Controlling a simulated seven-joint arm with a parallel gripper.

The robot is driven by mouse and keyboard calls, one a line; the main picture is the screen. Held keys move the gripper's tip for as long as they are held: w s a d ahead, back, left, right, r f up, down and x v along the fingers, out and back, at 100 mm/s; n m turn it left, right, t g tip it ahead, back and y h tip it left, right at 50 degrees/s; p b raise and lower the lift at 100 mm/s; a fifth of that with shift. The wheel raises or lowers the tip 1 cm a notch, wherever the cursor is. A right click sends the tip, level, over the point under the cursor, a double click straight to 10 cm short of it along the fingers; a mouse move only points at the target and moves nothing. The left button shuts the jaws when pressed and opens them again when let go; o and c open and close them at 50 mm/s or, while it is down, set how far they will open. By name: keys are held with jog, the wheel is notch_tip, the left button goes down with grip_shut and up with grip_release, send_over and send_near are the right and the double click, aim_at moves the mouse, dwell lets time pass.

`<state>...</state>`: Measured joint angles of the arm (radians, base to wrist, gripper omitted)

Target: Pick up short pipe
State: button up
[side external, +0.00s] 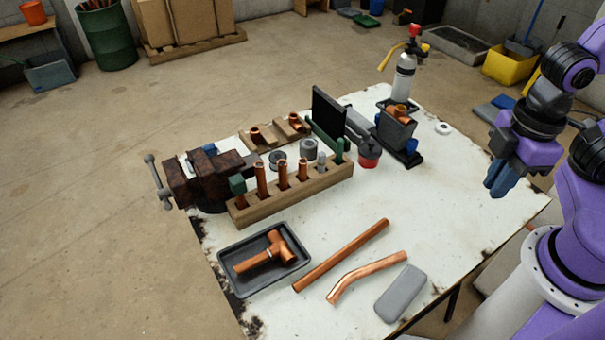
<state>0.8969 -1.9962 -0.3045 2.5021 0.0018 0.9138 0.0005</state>
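Several short copper pipes stand upright in the wooden rack (290,195), among them a taller one (261,180), a middle one (283,177) and one further right (303,169). A longer straight copper pipe (341,256) lies on the white table. A bent copper pipe (367,275) lies beside it. I cannot tell for certain which piece is the short pipe. My gripper (496,188), with blue fingers, hangs above the table's right side, away from all the pipes. The fingers look close together with nothing visible between them; their gap is unclear.
A black tray (229,276) holds a copper tee. A rusty vise (195,180) stands left of the rack. A grey case (401,293) lies near the front. The right table area is clear.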

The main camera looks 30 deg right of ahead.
jog(key=o, duration=0.6)
jog(key=n, duration=0.5)
send_over(303, 161)
notch_tip(303, 161, down, 2)
jog(key=f, duration=1.1)
jog(key=shift+s+a+f, duration=0.1)
jog(key=shift+a+f, duration=0.25)
jog(key=shift+d+f, duration=0.2)
jog(key=shift+f, duration=1.15)
jog(key=shift+d+f, duration=0.15)
jog(key=shift+f, duration=1.2)
